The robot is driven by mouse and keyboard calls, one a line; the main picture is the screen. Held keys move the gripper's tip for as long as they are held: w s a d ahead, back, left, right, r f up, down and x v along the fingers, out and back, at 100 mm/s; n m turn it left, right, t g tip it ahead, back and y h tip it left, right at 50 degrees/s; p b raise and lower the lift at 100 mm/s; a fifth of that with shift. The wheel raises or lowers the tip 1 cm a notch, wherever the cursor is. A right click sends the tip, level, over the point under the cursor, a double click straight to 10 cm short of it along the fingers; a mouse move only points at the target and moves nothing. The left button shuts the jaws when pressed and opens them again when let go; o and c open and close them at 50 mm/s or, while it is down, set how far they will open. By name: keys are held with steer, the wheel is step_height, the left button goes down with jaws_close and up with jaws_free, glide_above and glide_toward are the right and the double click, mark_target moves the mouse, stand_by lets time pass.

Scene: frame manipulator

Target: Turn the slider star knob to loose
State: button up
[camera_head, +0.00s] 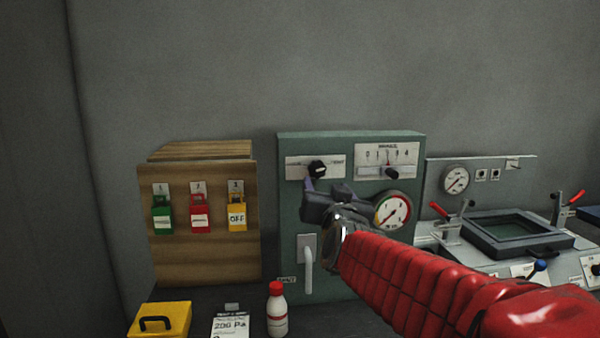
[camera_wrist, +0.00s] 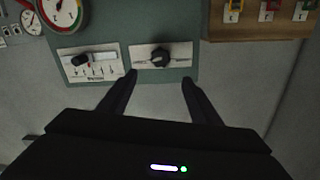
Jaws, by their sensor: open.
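A black star-shaped knob (camera_head: 317,169) sits on a white label plate at the upper left of the green panel; the plate's lettering is too small to read. In the wrist view, where the panel appears upside down, this knob (camera_wrist: 160,57) lies just beyond and between my fingertips. My gripper (camera_head: 326,190) is open and empty, just below and in front of the knob in the head view. Its two dark fingers (camera_wrist: 159,77) are spread wide, with no visible contact. A second black knob (camera_head: 392,173) sits on the slider with a numbered scale to the right.
A round gauge (camera_head: 392,210) and a grey lever handle (camera_head: 308,268) are lower on the panel. A wooden board (camera_head: 190,250) with coloured tags stands left. A white bottle with a red cap (camera_head: 277,312) and a yellow box (camera_head: 160,320) stand in front.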

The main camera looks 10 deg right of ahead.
mark_target(317, 169)
steer(key=shift+w+d, duration=0.15)
steer(key=shift+w, duration=2.15)
steer(key=shift+w+d, duration=0.2)
steer(key=shift+w, duration=2.1)
steer(key=shift+w+d, duration=0.15)
steer(key=shift+w, duration=2.15)
steer(key=c, duration=1)
steer(key=shift+a, duration=0.15)
steer(key=shift+c, duration=0.2)
